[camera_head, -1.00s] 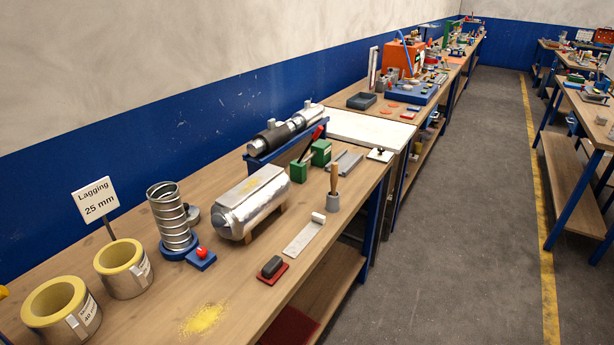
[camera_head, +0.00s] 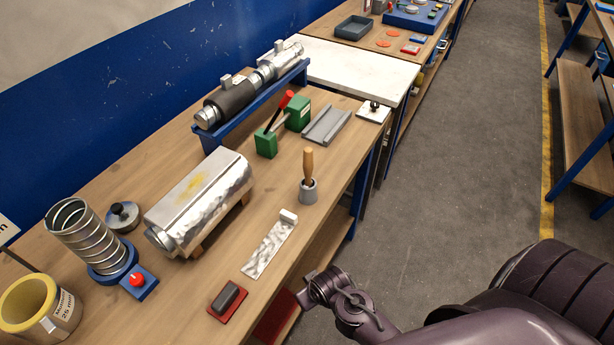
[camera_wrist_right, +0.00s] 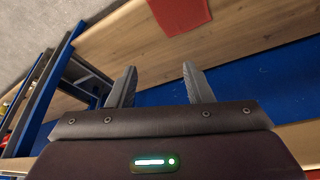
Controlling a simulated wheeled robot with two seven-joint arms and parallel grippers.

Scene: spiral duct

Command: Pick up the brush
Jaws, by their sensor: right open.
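The brush (camera_head: 308,163) stands upright with its wooden handle up in a small grey cup (camera_head: 308,192) near the front edge of the bench. Its lower end is hidden in the cup. My right arm comes in from the lower right in the head view. Its right gripper (camera_head: 308,292) is in front of the bench edge, below and apart from the brush. The right wrist view shows the right gripper (camera_wrist_right: 156,88) with its two fingers apart and nothing between them. The brush is not seen in that view. My left gripper is not in view.
Near the cup are a metal strip (camera_head: 268,250), a dark block on a red pad (camera_head: 228,298), a green clamp with red lever (camera_head: 268,140) and a foil-clad duct (camera_head: 198,200). A red sheet (camera_wrist_right: 180,14) lies on wood in the wrist view. The aisle floor is clear.

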